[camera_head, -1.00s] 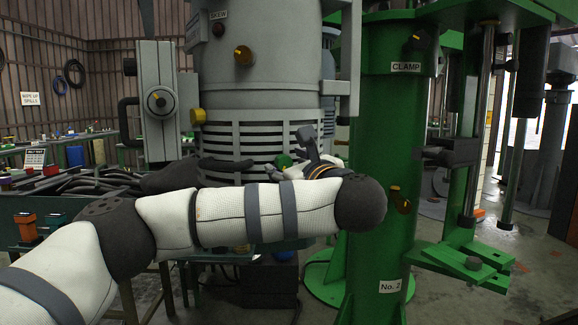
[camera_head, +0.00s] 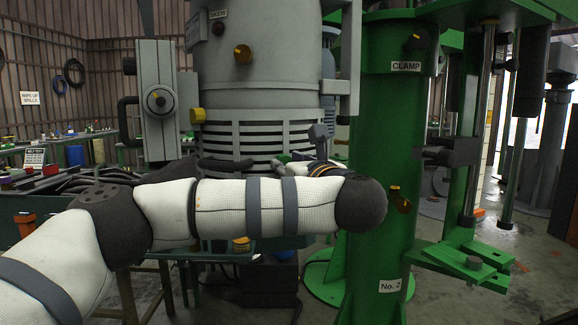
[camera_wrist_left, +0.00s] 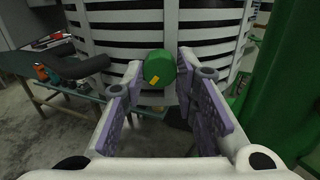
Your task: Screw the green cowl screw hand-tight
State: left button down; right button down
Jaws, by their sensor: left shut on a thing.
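The green cowl screw (camera_wrist_left: 160,68) shows in the left wrist view as a round green knob with a small yellow mark, in front of the slotted grey cowl (camera_wrist_left: 120,40). My left gripper (camera_wrist_left: 160,84) has one finger on each side of the knob and is shut on it. In the head view the left gripper (camera_head: 303,158) is at the lower right of the slotted cowl (camera_head: 262,135), partly hidden behind my forearm; only a sliver of green shows there. My right gripper is not in view.
A green column (camera_head: 378,220) labelled "No. 2" stands close to the right of my left wrist. A green bench (camera_head: 20,205) with dark hoses is at the left. A grey box with a knob (camera_head: 160,100) is left of the machine.

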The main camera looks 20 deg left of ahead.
pick_arm(q)
jog(key=shift+r+m, duration=0.15)
jog(key=shift+m, duration=5)
jog(key=shift+r+m, duration=0.1)
jog(key=shift+m, duration=5.05)
jog(key=c, duration=1.3)
grip_release()
jog(key=shift+f, duration=0.1)
jog(key=shift+d+f, duration=0.1)
